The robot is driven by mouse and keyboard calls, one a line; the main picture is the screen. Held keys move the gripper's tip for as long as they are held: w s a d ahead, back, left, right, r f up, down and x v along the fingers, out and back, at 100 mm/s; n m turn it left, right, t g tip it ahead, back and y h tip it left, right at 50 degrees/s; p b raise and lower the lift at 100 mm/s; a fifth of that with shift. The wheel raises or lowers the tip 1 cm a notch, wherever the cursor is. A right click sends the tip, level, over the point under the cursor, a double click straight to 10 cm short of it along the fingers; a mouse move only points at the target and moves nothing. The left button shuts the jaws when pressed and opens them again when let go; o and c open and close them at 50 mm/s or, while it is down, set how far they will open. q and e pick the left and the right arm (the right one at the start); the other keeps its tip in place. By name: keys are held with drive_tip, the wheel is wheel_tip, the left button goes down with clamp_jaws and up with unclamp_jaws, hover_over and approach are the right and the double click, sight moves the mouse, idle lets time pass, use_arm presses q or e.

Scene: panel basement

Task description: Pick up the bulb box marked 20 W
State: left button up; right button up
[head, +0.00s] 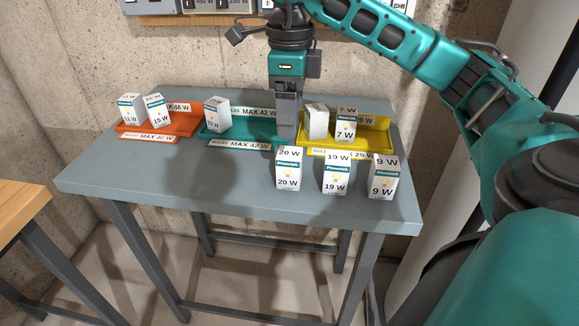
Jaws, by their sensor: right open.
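The bulb box marked 20 W (289,169) stands upright on the grey table (170,183), in front of the gap between the teal and yellow trays. It is white with a teal band and a bulb picture. My right gripper (287,135) points down just above and behind this box, with its fingers over the right end of the teal tray. It is open and holds nothing that I can see. Whether the fingertips touch the box cannot be told. My left gripper is not in view.
Boxes marked 19 W (337,174) and 9 W (384,178) stand to the right. The orange tray (185,125), teal tray (245,130) and yellow tray (376,138) line the back, with boxes in them. The table's front left is clear. A wall panel (200,8) hangs behind.

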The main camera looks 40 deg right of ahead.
sight(289, 153)
wheel_tip(289, 153, down, 6)
drive_tip(key=shift+r, duration=0.15)
drive_tip(key=f, duration=0.4)
drive_tip(key=shift+w+d+f, duration=0.1)
drive_tip(key=shift+w+f, duration=0.1)
drive_tip(key=shift+f, duration=0.25)
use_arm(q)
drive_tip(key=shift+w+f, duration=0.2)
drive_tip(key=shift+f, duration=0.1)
use_arm(e)
drive_tip(key=shift+c, duration=0.4)
drive_tip(key=c, duration=1)
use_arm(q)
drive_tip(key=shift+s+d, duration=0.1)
use_arm(e)
drive_tip(key=shift+o, duration=0.2)
drive_tip(key=shift+r, duration=0.15)
